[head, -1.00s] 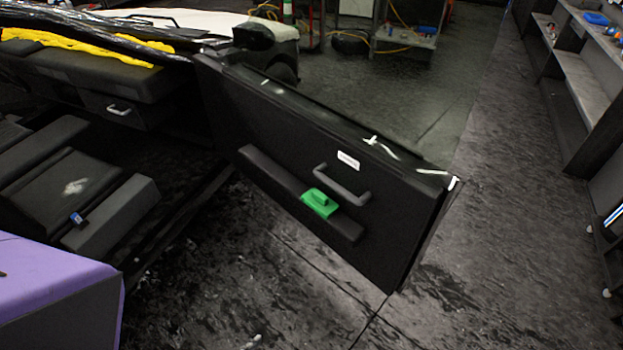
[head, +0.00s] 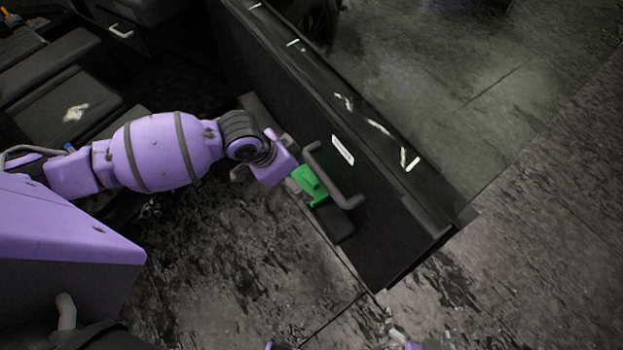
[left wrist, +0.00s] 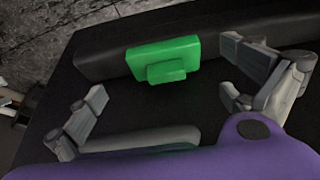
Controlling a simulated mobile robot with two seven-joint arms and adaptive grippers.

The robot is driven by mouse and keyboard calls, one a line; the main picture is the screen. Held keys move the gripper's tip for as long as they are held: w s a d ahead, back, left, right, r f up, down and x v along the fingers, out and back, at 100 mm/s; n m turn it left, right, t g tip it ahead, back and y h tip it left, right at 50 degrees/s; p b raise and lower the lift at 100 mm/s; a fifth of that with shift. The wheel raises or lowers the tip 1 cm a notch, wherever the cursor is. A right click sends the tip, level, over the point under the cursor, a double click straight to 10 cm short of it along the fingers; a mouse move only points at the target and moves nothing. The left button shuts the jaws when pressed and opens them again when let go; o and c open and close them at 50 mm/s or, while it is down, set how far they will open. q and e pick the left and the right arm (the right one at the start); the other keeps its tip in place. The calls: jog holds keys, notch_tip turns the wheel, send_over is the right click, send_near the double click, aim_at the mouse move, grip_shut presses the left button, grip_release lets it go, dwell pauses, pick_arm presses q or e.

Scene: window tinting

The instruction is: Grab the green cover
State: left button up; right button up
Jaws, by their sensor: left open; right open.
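The green cover (head: 310,182) is a small block with a raised grip. It sits on the armrest of the open black car door, beside the grey door handle (head: 330,178). My left arm reaches in from the left, and its purple wrist hides most of the left gripper in the head view. In the left wrist view, the left gripper (left wrist: 165,78) is open, with its fingers spread to either side of the green cover (left wrist: 163,57); contact cannot be told. My right gripper (head: 397,332) shows only in part at the bottom edge of the head view, open and away from the cover.
The car door (head: 400,245) stands open, with a white label (head: 343,150) on its panel. A car seat (head: 75,105) is at the left. The dark floor (head: 240,265) in front of the door is clear.

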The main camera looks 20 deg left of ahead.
aim_at(307, 184)
pick_arm(q)
jog(key=x, duration=0.7)
jog(key=shift+w, duration=0.35)
jog(key=c, duration=0.9)
jog(key=shift+r, duration=0.1)
